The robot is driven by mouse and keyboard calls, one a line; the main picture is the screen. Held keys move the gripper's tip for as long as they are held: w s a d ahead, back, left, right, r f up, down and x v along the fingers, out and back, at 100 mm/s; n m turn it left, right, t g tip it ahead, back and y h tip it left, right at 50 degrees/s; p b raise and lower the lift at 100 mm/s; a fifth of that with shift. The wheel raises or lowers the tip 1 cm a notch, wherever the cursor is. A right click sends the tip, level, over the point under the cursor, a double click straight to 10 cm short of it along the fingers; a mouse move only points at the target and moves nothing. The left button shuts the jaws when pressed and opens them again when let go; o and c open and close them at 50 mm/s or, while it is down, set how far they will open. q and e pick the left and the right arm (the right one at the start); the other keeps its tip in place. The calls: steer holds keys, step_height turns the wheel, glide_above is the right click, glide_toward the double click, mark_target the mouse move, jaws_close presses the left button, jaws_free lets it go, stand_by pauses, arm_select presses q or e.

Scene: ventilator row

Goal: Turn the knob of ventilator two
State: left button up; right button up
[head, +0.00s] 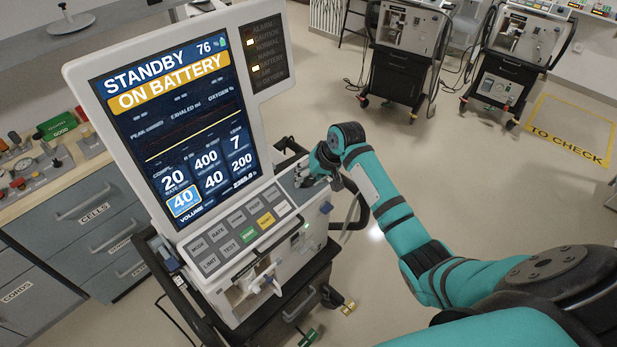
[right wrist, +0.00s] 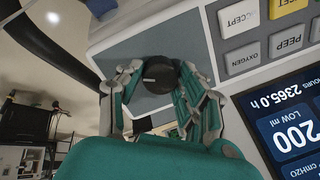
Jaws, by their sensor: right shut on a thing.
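The ventilator (head: 170,110) in front of me has a tilted screen reading "STANDBY" and "ON BATTERY". No unit number can be read on it. In the right wrist view its round dark knob (right wrist: 158,76) sits on a grey panel, with a pale pointer mark on its face. My right gripper (right wrist: 160,82) has its fingers closed around the knob's sides. In the head view the right gripper (head: 312,168) is at the panel's right end, and its fingers largely hide the knob. My left gripper is in neither view.
Panel buttons (head: 230,240) lie left of the knob. A grey drawer cabinet (head: 85,225) with a cluttered top stands at left. Two more machines on carts (head: 405,60) (head: 505,65) stand at the back. Open floor with yellow "TO CHECK" marking (head: 565,143) lies at right.

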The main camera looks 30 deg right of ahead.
stand_by(0.3)
steer(key=o, duration=1.1)
steer(key=shift+o, duration=0.2)
steer(key=v, duration=1.2)
steer(key=shift+d, duration=0.1)
